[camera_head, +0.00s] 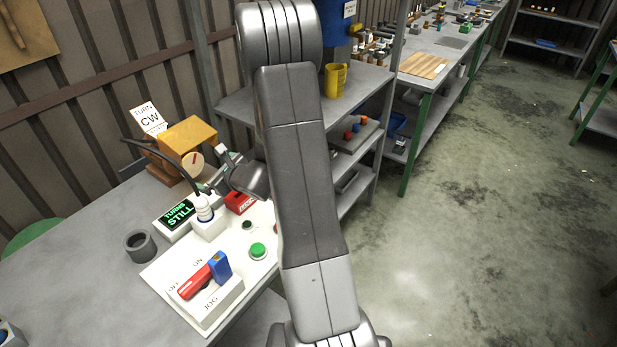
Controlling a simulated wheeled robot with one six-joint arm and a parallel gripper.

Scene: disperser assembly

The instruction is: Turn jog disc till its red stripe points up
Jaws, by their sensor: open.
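The jog disc (191,164) is a pale round face on the front of an orange-brown housing (188,136) at the back left of the table. Its short red stripe looks tilted, with the upper end leaning right. My gripper (211,171) is open, just right of the disc and close to it. I cannot tell whether a finger touches the disc. My arm crosses the middle of the view and hides part of the bench behind it.
A "TURN CW" sign (149,117) stands behind the housing. A display (178,213) reads "TURNS STILL".

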